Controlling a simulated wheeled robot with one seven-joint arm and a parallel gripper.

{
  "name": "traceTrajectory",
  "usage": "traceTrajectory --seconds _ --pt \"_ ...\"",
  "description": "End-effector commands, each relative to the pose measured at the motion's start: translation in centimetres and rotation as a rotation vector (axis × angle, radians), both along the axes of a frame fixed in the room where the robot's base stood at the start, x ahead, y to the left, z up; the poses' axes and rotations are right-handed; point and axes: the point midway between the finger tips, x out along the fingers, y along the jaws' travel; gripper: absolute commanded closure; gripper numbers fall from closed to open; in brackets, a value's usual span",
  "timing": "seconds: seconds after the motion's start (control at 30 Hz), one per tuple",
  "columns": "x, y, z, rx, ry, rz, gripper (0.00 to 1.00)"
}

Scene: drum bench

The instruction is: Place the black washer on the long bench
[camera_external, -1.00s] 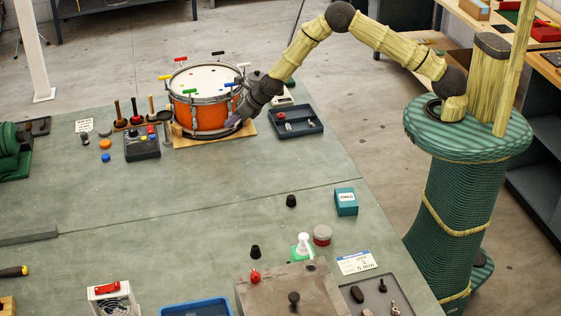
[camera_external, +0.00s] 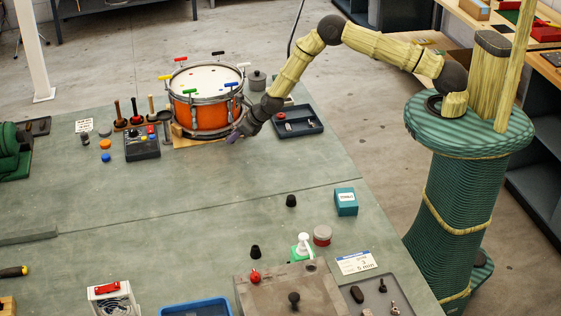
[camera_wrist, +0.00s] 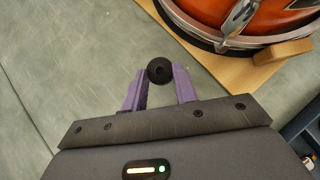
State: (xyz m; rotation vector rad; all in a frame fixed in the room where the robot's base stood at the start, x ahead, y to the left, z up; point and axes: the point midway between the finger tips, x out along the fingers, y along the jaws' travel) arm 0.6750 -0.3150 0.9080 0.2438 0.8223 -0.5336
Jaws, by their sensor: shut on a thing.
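In the external view my gripper (camera_external: 234,136) is just in front of the orange drum's lower right side, and the washer cannot be made out there. The long bench (camera_external: 190,185) has a grey-green top that lies below my gripper. I cannot tell how high above the bench top the washer is.
The orange drum (camera_external: 203,115) stands on a wooden board (camera_wrist: 222,66) close beside my gripper. A dark tray (camera_external: 298,128) with small parts lies to its right. A black control box (camera_external: 142,146) stands to the left. The middle of the bench is clear.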

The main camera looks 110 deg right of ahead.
Motion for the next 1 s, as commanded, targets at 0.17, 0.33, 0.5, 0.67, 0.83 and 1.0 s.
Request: traceTrajectory --seconds 0.17,0.33,0.5,0.67,0.83,1.0 --pt "-0.1 0.0 -2.4 0.002 0.003 0.0 0.96" --pt "0.0 0.0 -3.3 0.0 0.0 0.0 0.96" --pt "0.0 0.0 -3.3 0.0 0.0 0.0 0.96" --pt "0.0 0.0 -3.5 0.0 0.0 0.0 0.68" --pt "0.0 0.0 -3.5 0.0 0.0 0.0 0.5" --pt "0.0 0.0 -3.5 0.0 0.0 0.0 0.5"
